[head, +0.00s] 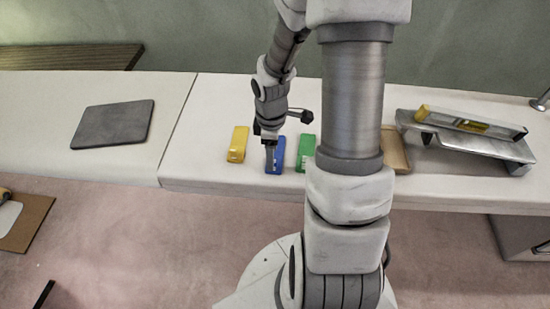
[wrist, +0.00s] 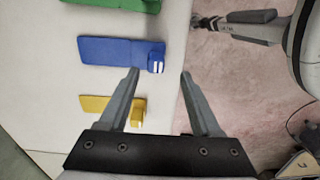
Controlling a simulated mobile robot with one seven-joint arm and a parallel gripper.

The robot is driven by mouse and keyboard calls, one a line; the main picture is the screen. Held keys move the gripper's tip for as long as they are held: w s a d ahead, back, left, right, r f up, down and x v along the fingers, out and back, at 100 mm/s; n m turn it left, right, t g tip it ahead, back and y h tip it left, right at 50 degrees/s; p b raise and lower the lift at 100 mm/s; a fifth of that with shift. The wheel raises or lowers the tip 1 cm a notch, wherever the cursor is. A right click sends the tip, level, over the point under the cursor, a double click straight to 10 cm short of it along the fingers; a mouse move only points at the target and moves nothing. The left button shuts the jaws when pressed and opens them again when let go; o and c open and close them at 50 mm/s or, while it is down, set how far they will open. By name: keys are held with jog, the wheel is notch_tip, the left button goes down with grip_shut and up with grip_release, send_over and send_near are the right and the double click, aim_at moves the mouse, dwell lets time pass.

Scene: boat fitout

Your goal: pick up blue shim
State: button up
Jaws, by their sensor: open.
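The blue shim (head: 278,160) lies flat on the white bench top, between a yellow shim (head: 238,144) on its left and a green shim (head: 306,152) on its right. In the wrist view the blue shim (wrist: 115,51) lies just beyond the fingertips, with its thicker, white-marked end closest to the left finger. My gripper (wrist: 160,72) is open and empty, with nothing between its fingers. In the head view my gripper (head: 271,158) is over the blue shim and partly covers it. The gap between fingertips and shim is hard to judge.
The yellow shim (wrist: 112,108) and green shim (wrist: 112,4) are close on either side. A dark grey mat (head: 112,125) lies on the bench at left. A metal piece with a level (head: 470,125) and a tan tray (head: 396,150) are at right. The bench's front edge is near.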

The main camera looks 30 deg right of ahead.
jog(key=f, duration=0.1)
jog(key=f+b, duration=0.1)
jog(key=f, duration=0.2)
jog(key=shift+w+d+f+b, duration=0.15)
jog(key=shift+d+f+b, duration=0.15)
jog(key=shift+d+f, duration=0.1)
grip_shut()
